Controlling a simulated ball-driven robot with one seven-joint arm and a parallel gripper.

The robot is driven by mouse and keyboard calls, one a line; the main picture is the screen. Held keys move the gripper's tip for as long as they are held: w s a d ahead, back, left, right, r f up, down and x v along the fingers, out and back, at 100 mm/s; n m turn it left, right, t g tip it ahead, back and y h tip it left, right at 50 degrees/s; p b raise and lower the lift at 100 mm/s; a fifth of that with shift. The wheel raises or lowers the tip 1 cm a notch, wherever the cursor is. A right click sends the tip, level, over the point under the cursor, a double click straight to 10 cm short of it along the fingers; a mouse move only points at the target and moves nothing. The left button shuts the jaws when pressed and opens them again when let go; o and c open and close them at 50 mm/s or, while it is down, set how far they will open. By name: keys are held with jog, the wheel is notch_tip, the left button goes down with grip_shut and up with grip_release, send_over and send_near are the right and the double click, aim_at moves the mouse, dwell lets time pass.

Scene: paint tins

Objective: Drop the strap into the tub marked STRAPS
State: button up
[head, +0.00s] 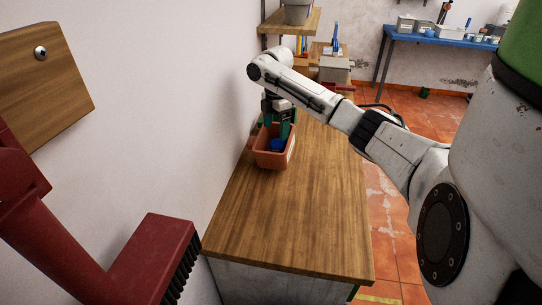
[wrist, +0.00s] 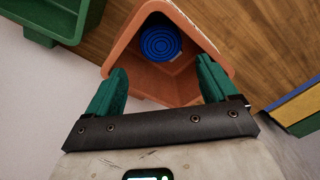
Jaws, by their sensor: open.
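An orange tub (head: 270,162) stands on the wooden bench against the wall, with a pale label on its right side that is too small to read. A blue coiled strap (wrist: 160,43) lies inside the tub, near the far corner in the wrist view; it shows as a blue patch (head: 278,145) in the head view. My gripper (head: 278,127) is over the tub, pointing down, its green fingers apart. In the wrist view the gripper (wrist: 163,85) is open and empty, with the fingers at the tub's rim (wrist: 113,62) and the strap beyond them.
The wooden bench top (head: 290,220) is clear in front of the tub. In the wrist view a green container (wrist: 62,25) is at upper left and a blue and yellow thing (wrist: 295,105) at right. A blue table (head: 440,38) with several items stands at the back.

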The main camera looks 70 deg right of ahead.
aim_at(275, 144)
notch_tip(275, 144, up, 8)
jog(key=shift+f, duration=0.25)
dwell(0.5)
